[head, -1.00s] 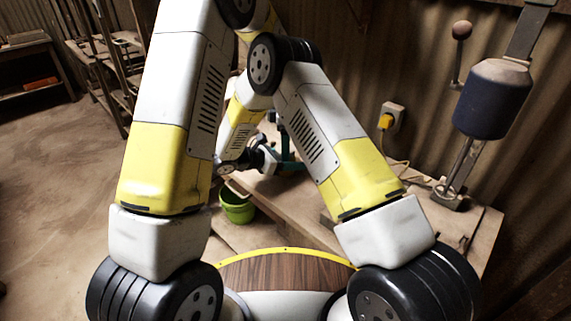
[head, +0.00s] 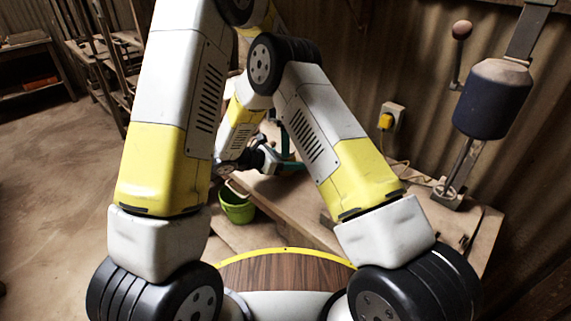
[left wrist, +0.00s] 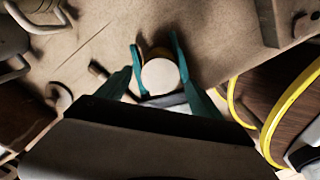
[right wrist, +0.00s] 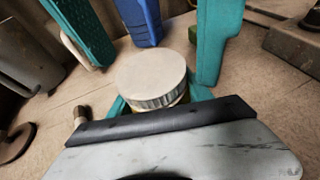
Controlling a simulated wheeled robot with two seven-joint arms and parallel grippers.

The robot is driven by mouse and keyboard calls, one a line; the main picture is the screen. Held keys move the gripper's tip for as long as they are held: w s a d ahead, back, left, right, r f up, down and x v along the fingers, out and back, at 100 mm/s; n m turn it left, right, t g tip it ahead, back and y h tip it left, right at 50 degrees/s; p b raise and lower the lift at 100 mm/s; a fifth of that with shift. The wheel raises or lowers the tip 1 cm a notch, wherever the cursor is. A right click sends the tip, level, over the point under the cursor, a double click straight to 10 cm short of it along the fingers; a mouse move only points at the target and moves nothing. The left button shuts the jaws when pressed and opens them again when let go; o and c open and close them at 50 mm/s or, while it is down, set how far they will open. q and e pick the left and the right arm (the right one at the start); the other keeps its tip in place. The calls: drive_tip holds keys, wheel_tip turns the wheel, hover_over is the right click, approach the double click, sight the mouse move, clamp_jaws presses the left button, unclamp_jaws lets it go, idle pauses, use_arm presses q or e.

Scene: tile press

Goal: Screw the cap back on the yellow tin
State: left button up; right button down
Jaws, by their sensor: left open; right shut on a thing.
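A pale round cap (right wrist: 152,78) with a ribbed side sits over the tin (right wrist: 180,101), of which only a thin yellowish strip shows below it. I cannot tell how tightly the cap sits. The cap's flat top also shows in the left wrist view (left wrist: 160,76). My right gripper (right wrist: 158,102) is shut on the tin, with its teal fingers low beside it. My left gripper (left wrist: 158,48) is open, its teal fingers on either side of the cap. In the head view my arms hide the cap and tin; only teal finger parts show.
The wooden bench (head: 300,205) runs along the corrugated wall. A lever press (head: 490,98) stands at its right end, near a yellow plug (head: 385,121). A green bucket (head: 237,208) is at the bench's left edge. A blue object (right wrist: 146,20) stands behind the cap.

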use_arm(q)
drive_tip(key=shift+r, duration=1.55)
drive_tip(key=shift+c, duration=0.4)
wheel_tip(320, 180, up, 4)
drive_tip(key=shift+f, duration=0.2)
drive_tip(key=shift+f, duration=4.05)
drive_tip(key=c, duration=1.2)
drive_tip(key=o, duration=1.3)
